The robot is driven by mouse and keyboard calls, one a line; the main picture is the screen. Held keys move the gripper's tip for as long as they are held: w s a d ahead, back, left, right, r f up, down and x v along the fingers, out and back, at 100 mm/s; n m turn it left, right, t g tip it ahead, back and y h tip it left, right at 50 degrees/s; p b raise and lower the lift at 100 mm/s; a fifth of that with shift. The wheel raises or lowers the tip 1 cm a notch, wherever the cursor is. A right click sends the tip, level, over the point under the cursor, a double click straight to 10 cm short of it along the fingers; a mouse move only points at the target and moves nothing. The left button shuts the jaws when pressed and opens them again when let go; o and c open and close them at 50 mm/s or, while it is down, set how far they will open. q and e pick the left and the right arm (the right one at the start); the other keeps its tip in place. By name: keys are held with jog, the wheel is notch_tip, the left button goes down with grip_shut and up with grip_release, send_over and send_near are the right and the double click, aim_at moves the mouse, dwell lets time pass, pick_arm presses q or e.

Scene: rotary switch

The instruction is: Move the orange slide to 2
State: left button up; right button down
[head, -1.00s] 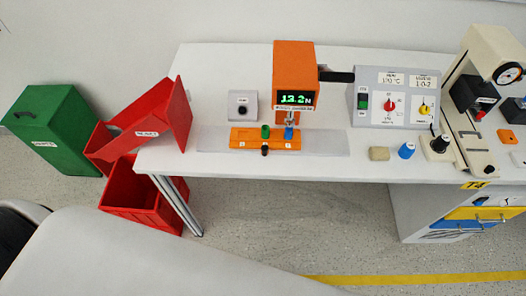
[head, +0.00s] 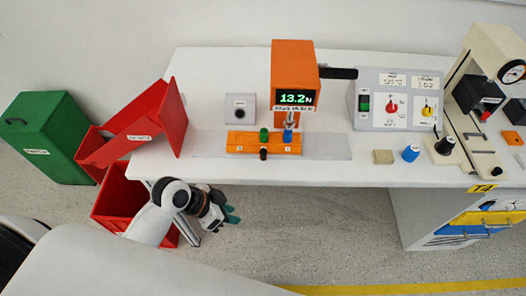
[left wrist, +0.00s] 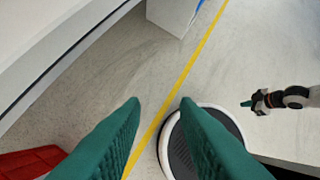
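The orange slide (head: 250,142) is a flat orange bar on a grey base plate (head: 330,146) on the white table, below the orange press with the 13.2 N display (head: 295,75). A green peg (head: 264,134) and a blue peg (head: 288,135) stand on it, and a black knob (head: 263,154) sits at its front edge. Each end has a small label, too small to read surely. My left gripper (head: 233,214) is below the table's front edge, apart from the slide. The left wrist view shows its teal fingers (left wrist: 160,105) open and empty. My right gripper (left wrist: 246,103) shows small there; its opening is unclear.
A red tilted bin (head: 150,135) overlaps the table's left end, above a red crate (head: 112,205). A control box (head: 372,110), a beige block (head: 383,157) and a blue knob (head: 411,153) are to the right. The table's front strip is bare near the slide.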

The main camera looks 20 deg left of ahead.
pick_arm(q)
jog(key=w+a+r+m+t+h, duration=0.2)
jog(key=w+a+r+m+h, duration=0.15)
jog(key=w, duration=0.45)
jog(key=t+h, duration=0.2)
send_near(261, 151)
jog(key=shift+h, duration=0.25)
jog(key=p+x, duration=0.2)
jog(key=x, duration=0.7)
jog(key=shift+w+d+f, duration=0.2)
jog(key=shift+w+d+f+p, duration=0.25)
jog(key=shift+d+p, duration=0.05)
jog(key=shift+d, duration=0.1)
grip_shut()
